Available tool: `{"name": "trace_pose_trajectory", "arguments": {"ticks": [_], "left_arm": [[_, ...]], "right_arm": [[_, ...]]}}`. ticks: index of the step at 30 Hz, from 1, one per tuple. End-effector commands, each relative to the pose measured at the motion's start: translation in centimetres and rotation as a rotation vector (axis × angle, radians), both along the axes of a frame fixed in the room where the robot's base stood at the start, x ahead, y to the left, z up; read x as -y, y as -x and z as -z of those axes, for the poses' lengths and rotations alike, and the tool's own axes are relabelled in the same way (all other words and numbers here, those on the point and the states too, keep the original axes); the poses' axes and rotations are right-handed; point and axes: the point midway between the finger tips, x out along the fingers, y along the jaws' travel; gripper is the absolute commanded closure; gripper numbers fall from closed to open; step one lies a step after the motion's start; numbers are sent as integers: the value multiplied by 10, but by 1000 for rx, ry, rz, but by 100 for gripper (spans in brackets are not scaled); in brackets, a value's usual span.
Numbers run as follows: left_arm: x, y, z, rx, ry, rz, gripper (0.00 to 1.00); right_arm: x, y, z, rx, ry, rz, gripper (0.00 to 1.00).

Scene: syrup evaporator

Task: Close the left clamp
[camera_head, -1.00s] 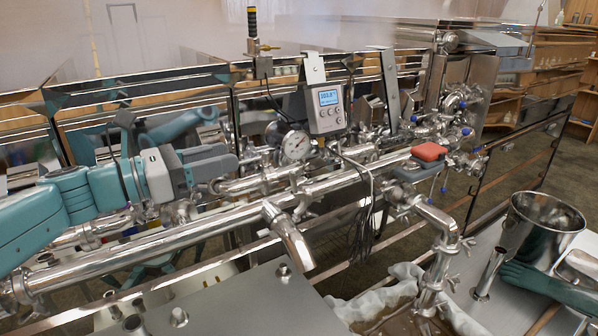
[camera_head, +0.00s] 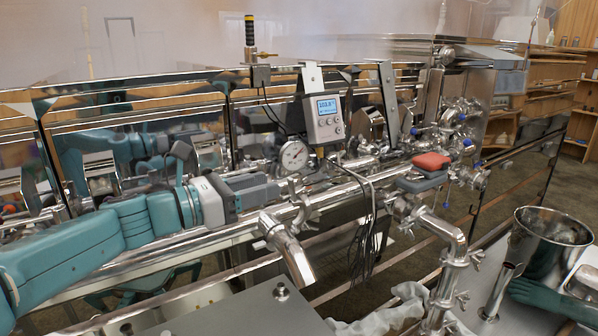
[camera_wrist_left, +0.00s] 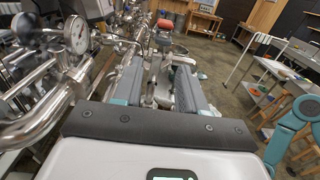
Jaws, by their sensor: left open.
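My left gripper (camera_head: 268,188) reaches in from the left, above the shiny horizontal pipe (camera_head: 190,243). Its two fingers are apart, and they show spread in the left wrist view (camera_wrist_left: 160,88). A metal clamp-like fitting (camera_head: 299,194) sits on the pipe just right of the fingertips, near the short angled outlet (camera_head: 288,250). Metal parts also show between the fingers in the wrist view, but I cannot tell whether the fingers touch them. Whether the clamp is open or shut is too small to tell. My right gripper is not seen.
A digital readout box (camera_head: 326,117) and a round dial gauge (camera_head: 293,155) stand just behind the fingertips, with dark cables (camera_head: 372,215) hanging to their right. A steel pot (camera_head: 548,240) stands on the right-hand table.

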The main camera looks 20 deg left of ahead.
Motion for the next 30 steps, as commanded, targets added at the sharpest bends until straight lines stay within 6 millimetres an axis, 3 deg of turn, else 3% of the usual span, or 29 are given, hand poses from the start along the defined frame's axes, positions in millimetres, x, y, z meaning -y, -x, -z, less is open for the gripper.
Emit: {"name": "trace_pose_trajectory", "arguments": {"ticks": [6, 10, 23, 24, 27, 28, 30], "left_arm": [[31, -41, -2, -1, 0, 3, 58], [43, -57, -2, -1, 1, 2, 58], [52, -69, 0, 1, -1, -1, 58], [52, -69, 0, 0, 0, -1, 62], [52, -68, 0, 0, 0, 0, 94], [52, -68, 0, 0, 0, 0, 100], [52, -68, 0, 0, 0, 0, 100]], "right_arm": [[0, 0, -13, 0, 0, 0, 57], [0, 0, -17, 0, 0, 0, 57], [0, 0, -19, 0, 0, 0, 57], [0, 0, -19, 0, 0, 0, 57], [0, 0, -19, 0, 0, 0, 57], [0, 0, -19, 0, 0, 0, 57], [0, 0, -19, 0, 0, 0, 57]]}}
